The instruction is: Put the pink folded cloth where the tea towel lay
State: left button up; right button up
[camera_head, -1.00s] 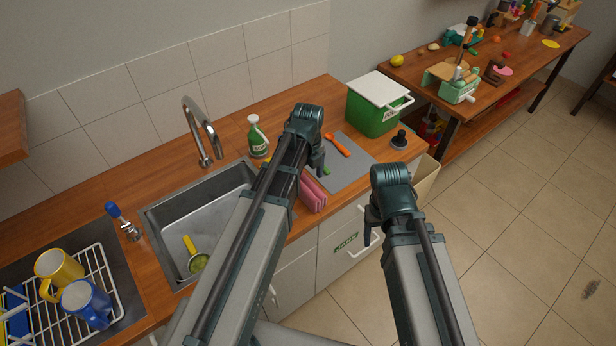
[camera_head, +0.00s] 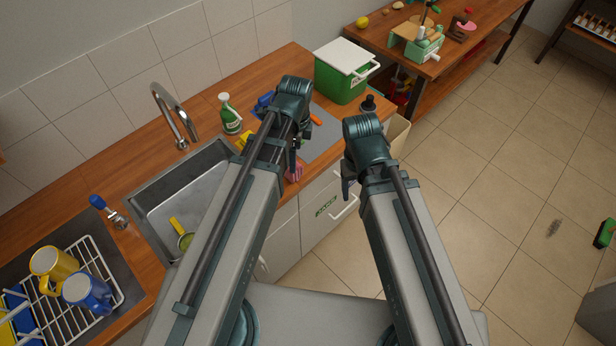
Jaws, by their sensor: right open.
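The pink folded cloth (camera_head: 294,173) is at the front edge of the wooden counter, mostly hidden behind my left gripper. My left gripper (camera_head: 296,160) points down over the counter in front of the cloth. Its fingers are too dark and overlapped to show whether they are open or touch the cloth. My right gripper (camera_head: 346,188) is open and empty in front of the white cabinet, to the right of the cloth. I cannot make out a tea towel or the place where it lay.
A grey board (camera_head: 322,140) lies behind the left gripper. A green bin with a white lid (camera_head: 339,83), a green bottle (camera_head: 229,115) and a dark-knobbed item (camera_head: 367,104) stand around it. The sink (camera_head: 185,205) and dish rack (camera_head: 92,285) are left. Floor at right is mostly clear.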

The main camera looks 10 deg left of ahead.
pick_arm(q)
jog(key=s+d+n, duration=0.5)
jog(key=s+n, duration=0.4)
jog(key=n, duration=0.5)
jog(key=shift+s+d+y, duration=0.25)
jog(key=shift+d+y, duration=0.1)
jog(key=shift+y, duration=0.05)
jog(key=shift+f+b, duration=0.85)
jog(key=shift+b, duration=0.05)
